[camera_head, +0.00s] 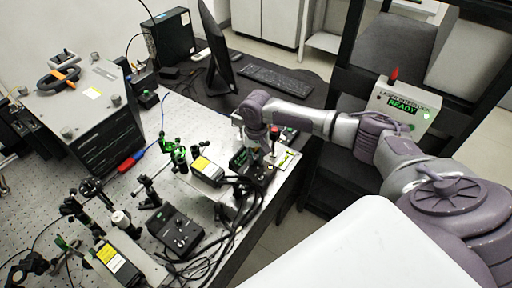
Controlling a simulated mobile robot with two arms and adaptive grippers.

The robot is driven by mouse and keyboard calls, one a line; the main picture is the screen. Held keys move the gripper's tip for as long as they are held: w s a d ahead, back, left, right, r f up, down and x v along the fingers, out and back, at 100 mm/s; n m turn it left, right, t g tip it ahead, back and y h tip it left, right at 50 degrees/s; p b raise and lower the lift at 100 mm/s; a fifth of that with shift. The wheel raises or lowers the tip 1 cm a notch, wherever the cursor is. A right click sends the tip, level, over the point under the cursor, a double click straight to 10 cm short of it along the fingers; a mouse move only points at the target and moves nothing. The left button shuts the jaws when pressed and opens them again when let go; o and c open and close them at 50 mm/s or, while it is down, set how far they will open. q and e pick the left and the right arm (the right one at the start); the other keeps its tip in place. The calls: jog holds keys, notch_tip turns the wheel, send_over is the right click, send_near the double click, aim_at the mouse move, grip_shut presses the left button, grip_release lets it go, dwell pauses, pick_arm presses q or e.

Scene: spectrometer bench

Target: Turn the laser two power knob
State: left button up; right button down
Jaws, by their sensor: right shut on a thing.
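My right arm comes in from the right, and its gripper (262,161) points down at the dark control box (262,174) near the bench's right edge. The gripper is shut on a knob on this box. The knob itself is hidden by the fingers, and the box's lettering is too small to read. A laser module with a yellow label (206,170) stands just left of the box. A second black control box with knobs (174,230) and a second yellow-labelled laser (118,262) are at the lower left. My left gripper is not in view.
Black cables (225,228) run along the bench's front edge. Green optic mounts (178,153) stand left of the gripper. A monitor (222,55) and keyboard (276,78) are behind. A sign box reading READY (402,104) is at the right.

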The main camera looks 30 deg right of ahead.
aim_at(256, 158)
jog(key=shift+m+p, duration=1.1)
jog(key=shift+p, duration=0.1)
jog(key=shift+d, duration=0.1)
jog(key=c, duration=1.1)
grip_release()
jog(key=shift+r, duration=0.15)
notch_tip(256, 158, up, 12)
jog(key=shift+f, duration=0.15)
